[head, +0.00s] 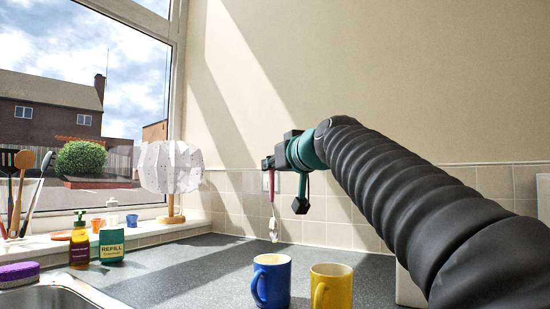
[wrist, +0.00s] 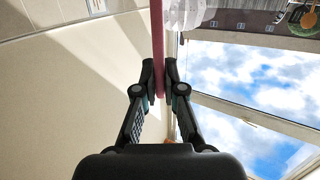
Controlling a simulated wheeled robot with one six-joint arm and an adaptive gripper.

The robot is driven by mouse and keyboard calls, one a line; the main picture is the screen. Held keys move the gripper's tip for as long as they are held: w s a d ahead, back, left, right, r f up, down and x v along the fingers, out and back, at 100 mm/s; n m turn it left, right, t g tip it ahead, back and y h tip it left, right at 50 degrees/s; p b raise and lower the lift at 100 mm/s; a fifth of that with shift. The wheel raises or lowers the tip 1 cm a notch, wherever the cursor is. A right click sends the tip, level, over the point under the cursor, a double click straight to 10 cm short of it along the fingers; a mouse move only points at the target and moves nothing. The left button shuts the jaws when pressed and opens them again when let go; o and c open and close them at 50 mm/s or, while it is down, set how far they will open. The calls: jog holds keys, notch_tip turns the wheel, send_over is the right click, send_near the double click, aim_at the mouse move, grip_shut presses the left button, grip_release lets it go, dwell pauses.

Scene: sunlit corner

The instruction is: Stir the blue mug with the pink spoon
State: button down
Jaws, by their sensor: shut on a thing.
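The blue mug (head: 271,284) stands upright on the dark counter, left of the yellow mug (head: 331,288). My gripper (head: 268,164) is above and slightly left of the blue mug in the head view. It is shut on the pink spoon (head: 271,185), which hangs nearly upright with its pale lower end (head: 274,230) above the blue mug's rim and apart from it. In the wrist view, both fingers of my gripper (wrist: 158,82) press on the pink spoon's handle (wrist: 157,40). The mug is not visible there.
The yellow mug stands close to the blue one. A sink (head: 50,295), a purple sponge (head: 18,271), a soap bottle (head: 79,248) and a green refill box (head: 111,245) are at left. A white lamp (head: 170,168) stands on the sill. The counter behind the mugs is clear.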

aim_at(273, 218)
jog(key=shift+f+b, duration=0.35)
jog(key=shift+f, duration=0.9)
notch_tip(273, 218, down, 9)
jog(key=b, duration=0.9)
jog(key=shift+s, duration=0.1)
